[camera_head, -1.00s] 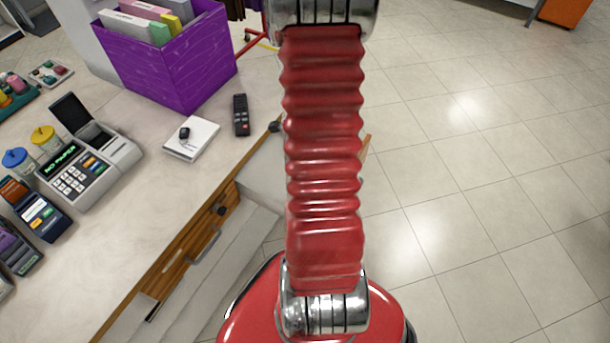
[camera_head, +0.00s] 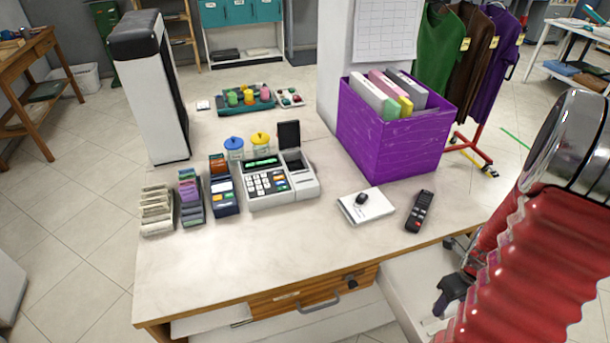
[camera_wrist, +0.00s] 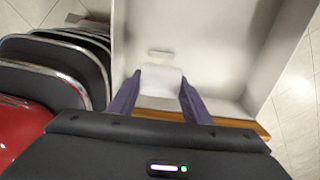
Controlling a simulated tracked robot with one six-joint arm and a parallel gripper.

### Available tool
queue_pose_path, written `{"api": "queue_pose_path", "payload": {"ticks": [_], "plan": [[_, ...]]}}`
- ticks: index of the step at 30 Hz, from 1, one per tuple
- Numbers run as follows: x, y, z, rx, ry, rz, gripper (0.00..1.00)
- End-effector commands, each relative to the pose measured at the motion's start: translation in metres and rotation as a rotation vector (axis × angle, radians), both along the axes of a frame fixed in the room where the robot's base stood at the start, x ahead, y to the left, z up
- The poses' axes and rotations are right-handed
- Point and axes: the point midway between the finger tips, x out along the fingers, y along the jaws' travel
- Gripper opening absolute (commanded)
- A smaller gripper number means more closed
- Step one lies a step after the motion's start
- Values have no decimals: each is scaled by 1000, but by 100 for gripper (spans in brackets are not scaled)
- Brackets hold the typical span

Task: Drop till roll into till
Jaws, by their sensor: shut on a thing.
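The till (camera_head: 268,187) stands on the counter in the head view, grey with a keypad and a green display. Its dark lid (camera_head: 289,136) is raised, and an open recess shows at its right side. My gripper (camera_wrist: 160,84) is shut on a white till roll (camera_wrist: 162,78) in the wrist view, with a dark finger on each side. In the head view my gripper (camera_head: 446,300) is low at the right, past the counter's front edge and well away from the till. The roll is hard to make out there.
A pale open box-like drawer (camera_head: 395,276) lies below my gripper. A purple file box (camera_head: 392,140), a white pad (camera_head: 366,206) and a black remote (camera_head: 420,211) stand right of the till. The front counter is clear.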

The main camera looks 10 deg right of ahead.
Motion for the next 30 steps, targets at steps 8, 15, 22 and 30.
{"api": "queue_pose_path", "payload": {"ticks": [8,15,22,30], "plan": [[1,-1,6,-2,-1,9,21],[2,-2,42,-5,-3,98,21],[7,-2,74,-3,-1,376,21],[27,-2,87,-1,0,758,21]]}}
